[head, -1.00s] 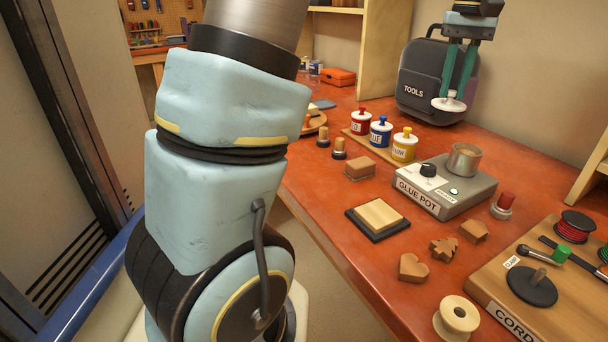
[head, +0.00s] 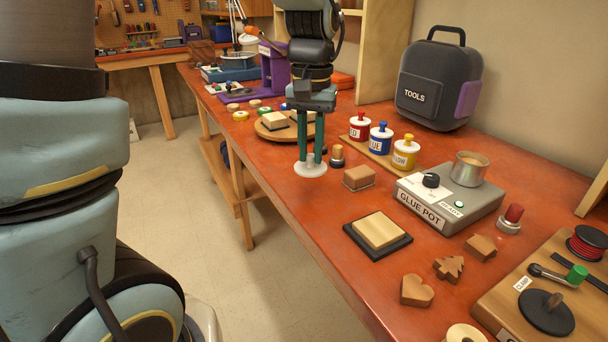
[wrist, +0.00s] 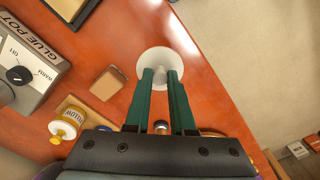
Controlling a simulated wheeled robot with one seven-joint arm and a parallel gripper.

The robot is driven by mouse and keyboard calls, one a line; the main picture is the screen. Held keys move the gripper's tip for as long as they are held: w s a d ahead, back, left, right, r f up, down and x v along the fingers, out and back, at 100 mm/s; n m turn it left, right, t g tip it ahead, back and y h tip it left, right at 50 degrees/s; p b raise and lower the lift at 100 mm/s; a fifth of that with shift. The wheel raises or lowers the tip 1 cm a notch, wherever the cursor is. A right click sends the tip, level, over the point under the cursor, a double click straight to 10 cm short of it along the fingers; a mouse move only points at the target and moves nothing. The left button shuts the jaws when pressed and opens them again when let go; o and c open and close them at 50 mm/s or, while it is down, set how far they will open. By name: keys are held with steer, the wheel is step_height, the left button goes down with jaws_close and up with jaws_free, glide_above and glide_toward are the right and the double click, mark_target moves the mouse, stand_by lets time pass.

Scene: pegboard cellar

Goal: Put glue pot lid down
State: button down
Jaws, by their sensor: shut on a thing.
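My gripper (head: 310,160) has green fingers shut on the knob of the glue pot lid (head: 310,171), a pale round disc. The lid hangs level near the front edge of the orange bench; I cannot tell whether it touches the surface. The lid also shows in the wrist view (wrist: 157,66) between and beyond the fingertips (wrist: 161,80). The glue pot (head: 469,168) is an open metal cup with tan contents, standing on the grey glue pot base (head: 455,207), well to the right of the lid.
A wooden stamp (head: 337,156) and a tan block (head: 359,177) stand just right of the lid. Red, blue and yellow jars (head: 380,138) stand behind. A round board (head: 262,133) lies to the left. Bare bench (head: 310,205) lies in front of the block.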

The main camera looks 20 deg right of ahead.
mark_target(311, 166)
steer(key=shift+f, duration=2.7)
steer(key=shift+f, duration=0.15)
steer(key=c, duration=0.8)
jaws_free()
steer(key=shift+o, duration=0.2)
step_height(311, 166, up, 12)
steer(key=shift+d+r, duration=0.1)
steer(key=shift+r, duration=0.1)
steer(key=a+f+n, duration=0.2)
steer(key=a+f, duration=0.2)
steer(key=a, duration=0.4)
steer(key=a+f+n+t, duration=0.1)
steer(key=a+f, duration=0.3)
steer(key=a, duration=0.5)
steer(key=w+a+f+n, duration=0.1)
steer(key=a+f+n, duration=0.1)
steer(key=a+f, duration=0.3)
steer(key=a, duration=0.3)
steer(key=shift+a+n+t, duration=0.2)
steer(key=shift+n+t, duration=0.1)
